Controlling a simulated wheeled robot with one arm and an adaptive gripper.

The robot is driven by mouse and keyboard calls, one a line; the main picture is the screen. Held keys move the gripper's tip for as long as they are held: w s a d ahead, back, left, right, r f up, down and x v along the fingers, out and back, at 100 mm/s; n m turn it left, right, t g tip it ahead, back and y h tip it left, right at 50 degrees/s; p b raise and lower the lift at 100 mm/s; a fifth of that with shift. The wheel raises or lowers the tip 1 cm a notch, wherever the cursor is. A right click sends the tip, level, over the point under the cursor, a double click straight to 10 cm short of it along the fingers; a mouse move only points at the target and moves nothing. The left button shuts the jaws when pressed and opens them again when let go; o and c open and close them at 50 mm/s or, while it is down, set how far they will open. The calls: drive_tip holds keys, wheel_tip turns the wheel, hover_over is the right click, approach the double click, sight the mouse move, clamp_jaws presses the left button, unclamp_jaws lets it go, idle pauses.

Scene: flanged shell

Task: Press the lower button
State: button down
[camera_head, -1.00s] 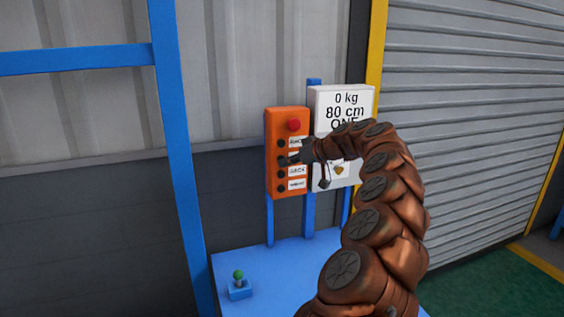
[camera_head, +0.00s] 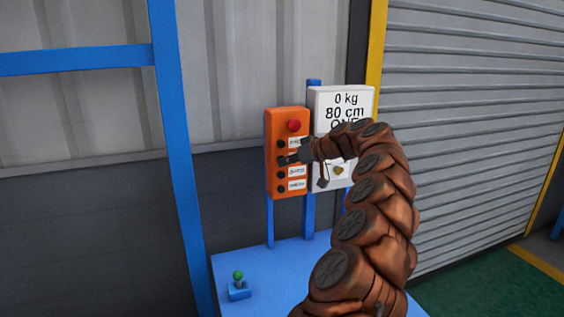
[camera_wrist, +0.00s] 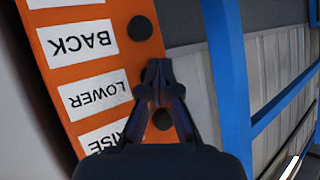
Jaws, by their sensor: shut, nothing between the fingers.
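The orange control box (camera_head: 273,183) hangs upright on blue posts, with a column of dark buttons beside white labels. The wrist view shows its face upside down: the LOWER label (camera_wrist: 87,96) sits between BACK (camera_wrist: 78,41) and RISE (camera_wrist: 113,138). The button in line with LOWER is mostly hidden behind my fingers. My gripper (camera_wrist: 160,68) is shut and empty, its tips over that spot; I cannot tell whether they touch. In the head view my gripper (camera_head: 284,160) is at the second dark button from the top.
A red button (camera_head: 294,125) tops the box. A white sign (camera_head: 325,97) stands close on its right, partly behind my arm. A small green-knobbed lever (camera_head: 238,280) stands on the blue platform (camera_head: 265,262). A blue frame post (camera_head: 178,170) rises at the left.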

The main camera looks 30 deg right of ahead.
drive_tip(key=shift+w+r, duration=0.2)
drive_tip(key=shift+w, duration=0.35)
idle(0.9)
drive_tip(key=shift+s+f+b, duration=0.15)
drive_tip(key=shift+s+b, duration=0.05)
drive_tip(key=shift+b, duration=0.2)
drive_tip(key=shift+s+a+f+b, duration=0.25)
drive_tip(key=shift+s+b, duration=0.15)
drive_tip(key=shift+b, duration=0.2)
drive_tip(key=shift+s+r+b, duration=0.15)
drive_tip(key=shift+s+b, duration=0.2)
drive_tip(key=shift+s, duration=0.05)
drive_tip(key=s+a+b, duration=0.1)
drive_tip(key=s+b, duration=0.4)
drive_tip(key=s, duration=0.1)
drive_tip(key=shift+a+b, duration=0.2)
drive_tip(key=shift+b, duration=0.15)
drive_tip(key=shift+w, duration=0.1)
